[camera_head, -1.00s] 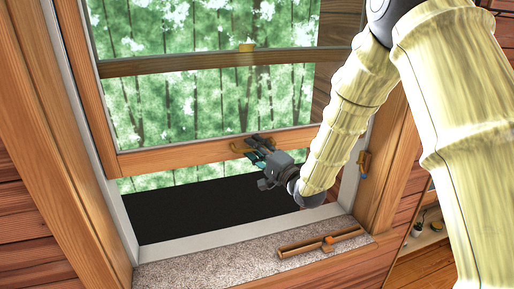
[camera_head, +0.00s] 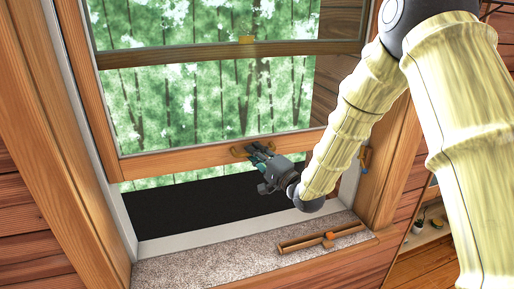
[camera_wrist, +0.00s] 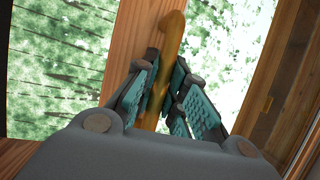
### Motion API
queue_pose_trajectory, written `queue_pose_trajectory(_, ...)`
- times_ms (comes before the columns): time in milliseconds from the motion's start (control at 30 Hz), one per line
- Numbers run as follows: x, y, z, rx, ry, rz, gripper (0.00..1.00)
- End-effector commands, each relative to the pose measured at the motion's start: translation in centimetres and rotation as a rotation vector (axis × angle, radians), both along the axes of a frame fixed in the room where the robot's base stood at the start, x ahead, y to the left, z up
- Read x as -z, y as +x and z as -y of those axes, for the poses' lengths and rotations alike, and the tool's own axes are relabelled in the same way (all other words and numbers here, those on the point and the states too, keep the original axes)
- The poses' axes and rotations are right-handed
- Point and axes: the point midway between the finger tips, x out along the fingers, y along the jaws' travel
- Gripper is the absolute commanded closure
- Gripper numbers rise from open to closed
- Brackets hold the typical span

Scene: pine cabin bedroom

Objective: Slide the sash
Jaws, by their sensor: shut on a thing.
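The window sash (camera_head: 180,163) is a wooden frame with a clear pane, raised above the sill (camera_head: 215,262) with an open gap beneath its bottom rail. A brass-coloured handle (camera_head: 238,151) is on that rail, and it also shows in the wrist view (camera_wrist: 171,38). My gripper (camera_head: 256,150) reaches in from the right at the bottom rail. In the wrist view my gripper (camera_wrist: 163,95) has its teal-padded fingers closed around the handle, which partly hide it.
The window's side frames bound the opening. A shelf with small items (camera_head: 428,230) stands at the lower right.

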Motion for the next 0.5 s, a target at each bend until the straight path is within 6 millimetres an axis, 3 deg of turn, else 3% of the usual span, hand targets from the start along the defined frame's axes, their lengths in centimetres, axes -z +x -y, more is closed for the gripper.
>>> queue_pose_trajectory(33,2.8,-0.1,0.1,0.001,0.001,-0.012,1.0)
queue_pose_trajectory(500,18.1,-0.2,0.1,-0.001,-0.003,-0.015,1.0)
